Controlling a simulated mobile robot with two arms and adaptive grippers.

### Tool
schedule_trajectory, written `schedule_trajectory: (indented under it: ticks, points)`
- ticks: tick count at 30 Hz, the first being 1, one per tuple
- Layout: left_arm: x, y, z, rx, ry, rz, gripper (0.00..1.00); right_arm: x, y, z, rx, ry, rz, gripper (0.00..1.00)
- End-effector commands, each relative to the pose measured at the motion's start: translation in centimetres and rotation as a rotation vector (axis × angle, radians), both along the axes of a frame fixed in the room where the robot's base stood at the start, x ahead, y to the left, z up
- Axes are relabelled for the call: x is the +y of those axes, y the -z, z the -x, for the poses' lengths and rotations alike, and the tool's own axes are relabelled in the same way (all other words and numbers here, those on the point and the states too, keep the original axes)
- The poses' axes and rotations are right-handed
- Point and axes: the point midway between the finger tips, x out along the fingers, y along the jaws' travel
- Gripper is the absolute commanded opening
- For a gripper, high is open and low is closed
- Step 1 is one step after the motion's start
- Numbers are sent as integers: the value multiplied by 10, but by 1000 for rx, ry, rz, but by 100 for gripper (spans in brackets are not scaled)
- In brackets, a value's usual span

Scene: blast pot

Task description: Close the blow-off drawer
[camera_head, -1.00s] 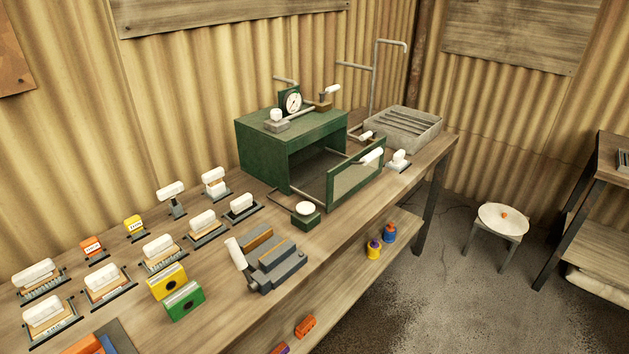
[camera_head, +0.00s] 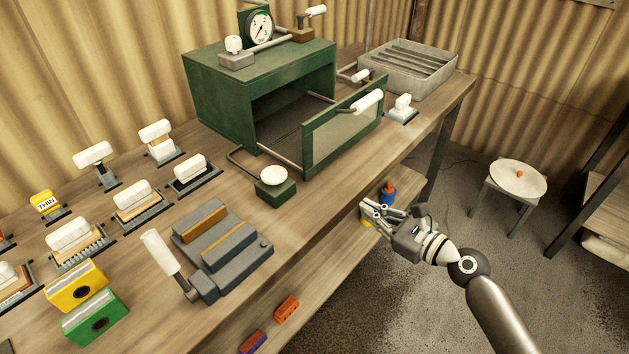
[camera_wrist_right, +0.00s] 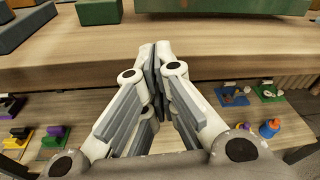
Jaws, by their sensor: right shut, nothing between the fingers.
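The blow-off drawer (camera_head: 328,139) belongs to the green cabinet (camera_head: 209,92) on the bench. It stands pulled out towards the front on side rails, with a green-framed front panel and a white handle (camera_head: 367,102). The cabinet opening behind it is dark. My right gripper (camera_head: 370,209) is shut and empty, in front of the bench edge and below and right of the drawer. In the right wrist view its fingers (camera_wrist_right: 156,62) meet and point at the bench edge; part of a green surface (camera_wrist_right: 225,5) shows at the top. My left gripper is not in view.
A green block with a white knob (camera_head: 274,186) stands left of the drawer. A grey vise-like fixture (camera_head: 222,250) is nearer. A white-knobbed piece (camera_head: 402,109) and a grey slotted tray (camera_head: 410,68) lie to the right. A lower shelf holds small coloured items.

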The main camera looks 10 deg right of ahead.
Motion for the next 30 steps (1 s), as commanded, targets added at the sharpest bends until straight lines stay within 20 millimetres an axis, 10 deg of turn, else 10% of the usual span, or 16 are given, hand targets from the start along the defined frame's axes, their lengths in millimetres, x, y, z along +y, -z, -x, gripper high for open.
schedule_trajectory:
  ticks: [7,30]
  points:
    - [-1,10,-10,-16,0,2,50,24,-61,11,9,-83,-247,0]
    - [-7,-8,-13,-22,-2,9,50,102,-63,-90,11,-83,-253,0]
